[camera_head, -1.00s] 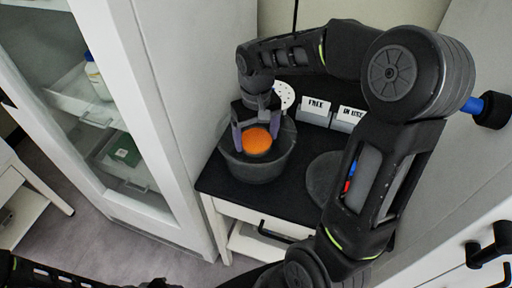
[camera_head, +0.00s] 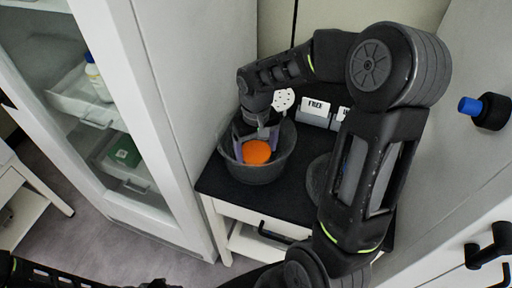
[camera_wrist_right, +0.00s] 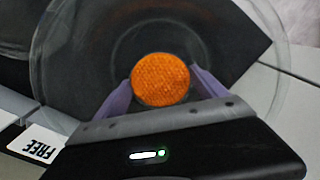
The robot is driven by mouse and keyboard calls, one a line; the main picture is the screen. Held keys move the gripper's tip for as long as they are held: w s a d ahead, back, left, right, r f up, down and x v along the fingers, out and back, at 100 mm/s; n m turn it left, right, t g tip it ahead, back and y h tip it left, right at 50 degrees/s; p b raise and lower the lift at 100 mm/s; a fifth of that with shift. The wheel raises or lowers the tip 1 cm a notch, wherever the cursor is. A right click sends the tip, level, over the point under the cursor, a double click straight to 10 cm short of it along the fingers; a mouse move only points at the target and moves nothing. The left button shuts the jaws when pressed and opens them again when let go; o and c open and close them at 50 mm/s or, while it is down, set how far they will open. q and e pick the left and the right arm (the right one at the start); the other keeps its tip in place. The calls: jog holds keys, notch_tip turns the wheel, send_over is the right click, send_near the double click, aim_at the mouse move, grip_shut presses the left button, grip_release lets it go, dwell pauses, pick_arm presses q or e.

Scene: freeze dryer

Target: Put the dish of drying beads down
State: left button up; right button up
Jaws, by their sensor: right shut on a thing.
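The dish of drying beads (camera_head: 257,152) is small and round and filled with orange beads. It is inside a dark see-through bowl (camera_head: 259,176) on the black top of a low cabinet. My right gripper (camera_head: 256,148) reaches down into the bowl, its purple fingers shut on the dish from both sides. The right wrist view also shows the dish (camera_wrist_right: 160,80) between the fingers, over the bowl's round floor. I cannot tell whether the dish touches the floor. My left gripper is out of view.
A white perforated plate (camera_head: 284,100) stands behind the bowl. Label holders, one reading FREE (camera_head: 315,107), stand to its right. A round dark lid-like thing (camera_head: 316,178) is partly hidden by my right arm. A glass-door cabinet (camera_head: 165,130) rises close on the left.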

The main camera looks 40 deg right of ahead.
aim_at(256, 151)
jog(key=shift+f, duration=0.15)
jog(key=o, duration=1.5)
notch_tip(256, 151, up, 12)
jog(key=shift+r, duration=0.2)
